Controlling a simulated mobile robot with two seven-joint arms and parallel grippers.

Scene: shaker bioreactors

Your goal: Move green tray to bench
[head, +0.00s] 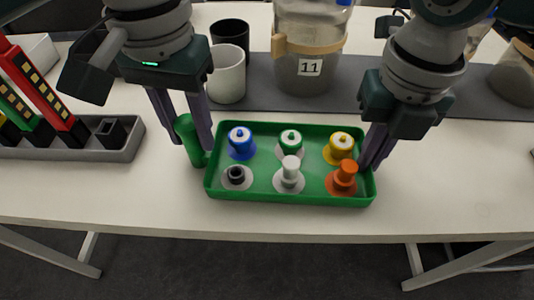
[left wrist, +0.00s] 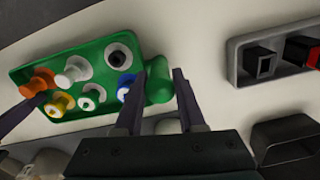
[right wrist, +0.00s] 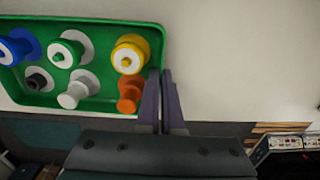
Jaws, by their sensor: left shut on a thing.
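The green tray (head: 290,199) is level over the white bench near its front edge; I cannot tell whether it touches the top. It holds blue, green-and-white, yellow, dark, light grey and orange capped pieces. My left gripper (head: 185,135) is shut on the upright green handle (head: 189,147) at the tray's left end. The handle shows between its fingers in the left wrist view (left wrist: 158,80). My right gripper (head: 374,160) is at the tray's right end, beside the orange piece (head: 342,180). Its fingers are close together at the tray wall (right wrist: 162,45); whether they grip it is unclear.
A grey rack (head: 100,148) with red and green parts stands left of the tray. The white bench (head: 450,195) is clear at right.

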